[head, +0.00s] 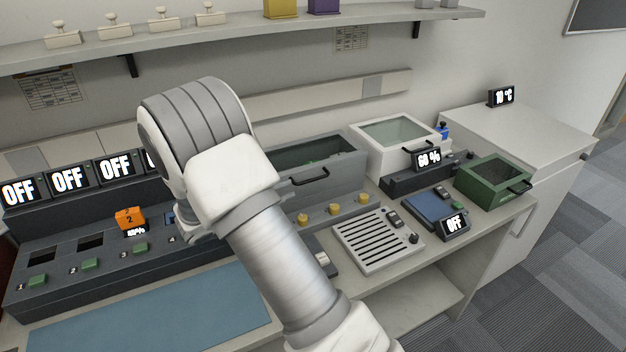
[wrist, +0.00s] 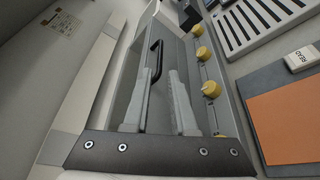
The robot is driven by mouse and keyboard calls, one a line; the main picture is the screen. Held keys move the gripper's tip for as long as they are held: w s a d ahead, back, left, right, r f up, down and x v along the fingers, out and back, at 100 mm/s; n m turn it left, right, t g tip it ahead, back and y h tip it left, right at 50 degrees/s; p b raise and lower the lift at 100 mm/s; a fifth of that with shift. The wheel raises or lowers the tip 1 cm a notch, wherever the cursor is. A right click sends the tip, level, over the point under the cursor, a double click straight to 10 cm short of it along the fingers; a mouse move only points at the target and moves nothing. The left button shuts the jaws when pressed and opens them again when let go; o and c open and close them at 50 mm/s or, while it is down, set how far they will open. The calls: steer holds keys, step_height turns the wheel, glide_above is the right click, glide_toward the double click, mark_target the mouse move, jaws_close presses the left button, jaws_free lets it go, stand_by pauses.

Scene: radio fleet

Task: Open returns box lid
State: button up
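A grey box (head: 345,172) with a see-through lid and a dark bar handle stands at the middle back of the bench, partly behind my arm. Its lid looks shut. In the wrist view its black handle (wrist: 157,62) lies close to the fingertips of my gripper (wrist: 162,76). The fingers are apart with nothing clearly held; I cannot tell whether they touch the handle. In the head view my arm hides the gripper. A green box (head: 492,182) with a clear top and dark handle stands at the right. No readable label shows which is the returns box.
Yellow knobs (head: 333,209) line the grey box's front, close to my gripper. A white box (head: 392,150), a slotted panel (head: 378,240) and a blue pad (head: 428,205) stand to the right. A shelf (head: 250,38) runs above. The blue mat (head: 150,312) is bare.

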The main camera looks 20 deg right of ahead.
mark_target(310, 181)
steer(key=x, duration=1.1)
steer(key=shift+a, duration=0.1)
jaws_close()
stand_by(1.0)
